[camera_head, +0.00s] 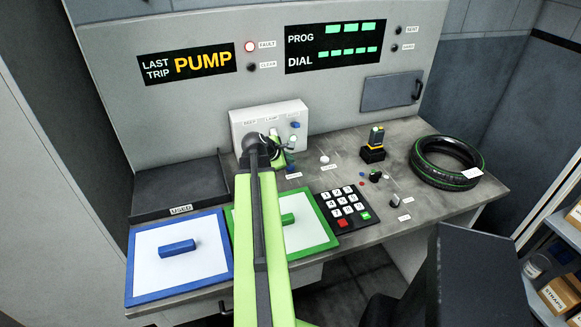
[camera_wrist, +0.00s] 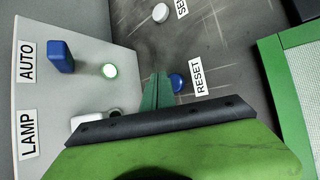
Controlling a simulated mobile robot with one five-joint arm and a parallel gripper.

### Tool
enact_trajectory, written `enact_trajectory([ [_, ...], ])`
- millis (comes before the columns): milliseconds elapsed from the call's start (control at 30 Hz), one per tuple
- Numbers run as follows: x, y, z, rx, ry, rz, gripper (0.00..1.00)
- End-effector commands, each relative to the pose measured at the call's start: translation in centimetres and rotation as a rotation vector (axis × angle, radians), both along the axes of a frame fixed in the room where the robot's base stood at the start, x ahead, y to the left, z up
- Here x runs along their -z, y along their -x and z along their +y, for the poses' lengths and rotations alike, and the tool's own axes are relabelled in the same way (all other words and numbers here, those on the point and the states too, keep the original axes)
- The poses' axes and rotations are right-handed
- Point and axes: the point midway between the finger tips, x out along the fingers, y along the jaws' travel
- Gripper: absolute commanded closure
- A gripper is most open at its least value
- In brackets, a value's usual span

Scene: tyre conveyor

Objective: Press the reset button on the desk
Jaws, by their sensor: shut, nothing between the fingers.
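The blue reset button (camera_wrist: 178,82) is on the grey desk (camera_wrist: 235,60), with its RESET label (camera_wrist: 198,78) beside it. In the head view the button (camera_head: 289,168) shows just below my gripper (camera_head: 289,147). My gripper's green fingers (camera_wrist: 157,88) are shut and empty. In the wrist view their tips lie right against the left edge of the button and cover a little of it. I cannot tell whether they touch it or hover above it.
A switch box (camera_head: 262,113) with a blue AUTO switch (camera_wrist: 61,56) stands close behind my gripper. A white button (camera_head: 324,158) is to the right. A green-framed panel (camera_head: 325,232), a keypad (camera_head: 343,208), a joystick (camera_head: 374,146) and a tyre (camera_head: 446,163) also occupy the desk.

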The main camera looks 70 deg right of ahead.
Motion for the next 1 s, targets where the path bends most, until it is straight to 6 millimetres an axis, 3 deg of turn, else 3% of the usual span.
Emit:
enact_trajectory([
  [1000, 1.0, -0.1, 0.0, -0.002, 0.0, 0.0, 1.0],
])
